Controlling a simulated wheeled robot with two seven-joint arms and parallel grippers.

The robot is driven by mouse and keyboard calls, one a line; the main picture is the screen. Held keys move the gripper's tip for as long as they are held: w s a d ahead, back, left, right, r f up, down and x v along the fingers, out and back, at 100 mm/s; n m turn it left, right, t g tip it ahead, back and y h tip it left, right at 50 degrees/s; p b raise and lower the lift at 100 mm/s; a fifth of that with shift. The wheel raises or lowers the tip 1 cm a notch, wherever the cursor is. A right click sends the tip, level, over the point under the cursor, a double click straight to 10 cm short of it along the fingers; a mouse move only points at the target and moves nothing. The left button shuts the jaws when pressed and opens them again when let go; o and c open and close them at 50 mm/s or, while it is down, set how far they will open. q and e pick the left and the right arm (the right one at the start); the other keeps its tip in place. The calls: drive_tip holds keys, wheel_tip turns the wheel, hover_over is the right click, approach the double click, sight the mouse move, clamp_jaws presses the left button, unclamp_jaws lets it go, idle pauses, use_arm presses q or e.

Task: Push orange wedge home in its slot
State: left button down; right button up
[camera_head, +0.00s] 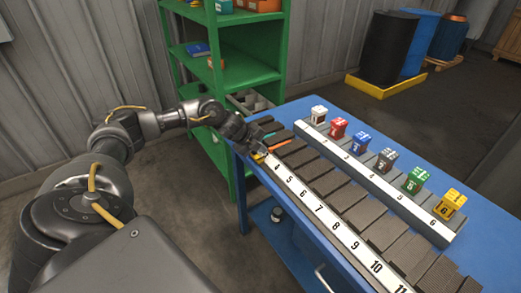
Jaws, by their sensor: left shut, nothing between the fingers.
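My left gripper (256,148) is shut with nothing between its fingers. It is at the far left end of a long rack (322,212) with a white numbered front strip. A thin orange strip (281,145), likely part of the orange wedge, shows among the dark grey slot pieces just right of the gripper. A small yellow-orange patch (258,157) shows right below the fingertips; I cannot tell whether it belongs to the wedge. The gripper hides the rack's lowest numbers and the near end of those slots. Whether the fingers touch a wedge cannot be told. My right gripper is out of view.
A second numbered rack (382,190) behind carries a row of coloured blocks, white to yellow. A teal strip (269,135) lies near the orange one. The blue table (487,226) has free room at right. A green shelf (245,72) stands close behind the gripper.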

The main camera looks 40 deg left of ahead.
use_arm(q)
drive_tip(key=shift+w, duration=0.1)
drive_tip(key=shift+w+d, duration=0.25)
drive_tip(key=shift+w, duration=0.35)
drive_tip(key=shift+w+d, duration=0.1)
drive_tip(key=shift+w, duration=0.3)
drive_tip(key=shift+s+r+p, duration=0.4)
drive_tip(key=shift+r+p, duration=0.1)
drive_tip(key=shift+p, duration=0.05)
drive_tip(key=s+r+p, duration=0.1)
drive_tip(key=s+a+r+p, duration=0.1)
drive_tip(key=shift+s+r, duration=0.15)
drive_tip(key=shift+s, duration=0.25)
drive_tip(key=shift+s+a+r+p, duration=0.25)
drive_tip(key=shift+s+r+p, duration=0.1)
drive_tip(key=shift+s+p, duration=0.3)
